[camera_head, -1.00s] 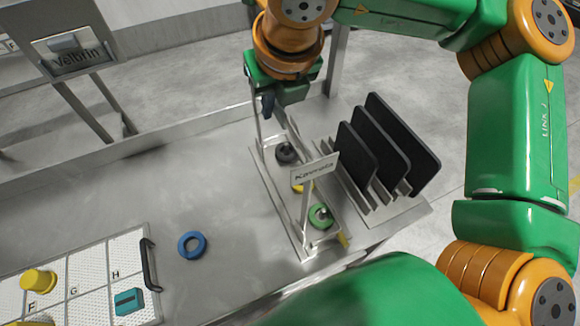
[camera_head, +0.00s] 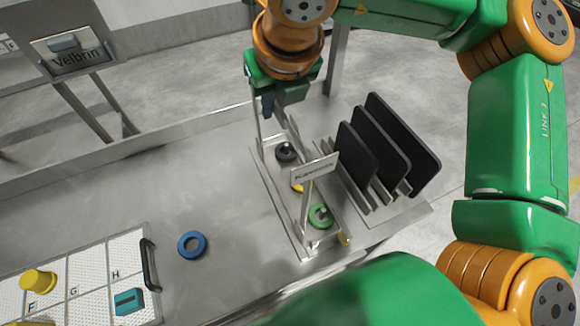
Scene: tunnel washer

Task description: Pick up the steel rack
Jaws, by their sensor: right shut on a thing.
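A steel rack (camera_head: 284,208) stands on the metal table as a long narrow tray with upright posts and a "Kavmela" plate (camera_head: 314,168) above it. It holds a dark ring (camera_head: 286,152), a yellow piece (camera_head: 297,187) and a green ring (camera_head: 320,216). My right gripper (camera_head: 268,106) points down at the rack's far end, beside the far post, and is shut on the rack there. The exact grip is partly hidden by the gripper body. I cannot tell any gap under the rack. My left gripper is not in view.
A slotted metal holder (camera_head: 398,208) with black boards (camera_head: 400,150) stands close on the rack's right. A blue ring (camera_head: 192,244) lies on the table to the left. A lettered white tray (camera_head: 92,262) with a black handle is at lower left.

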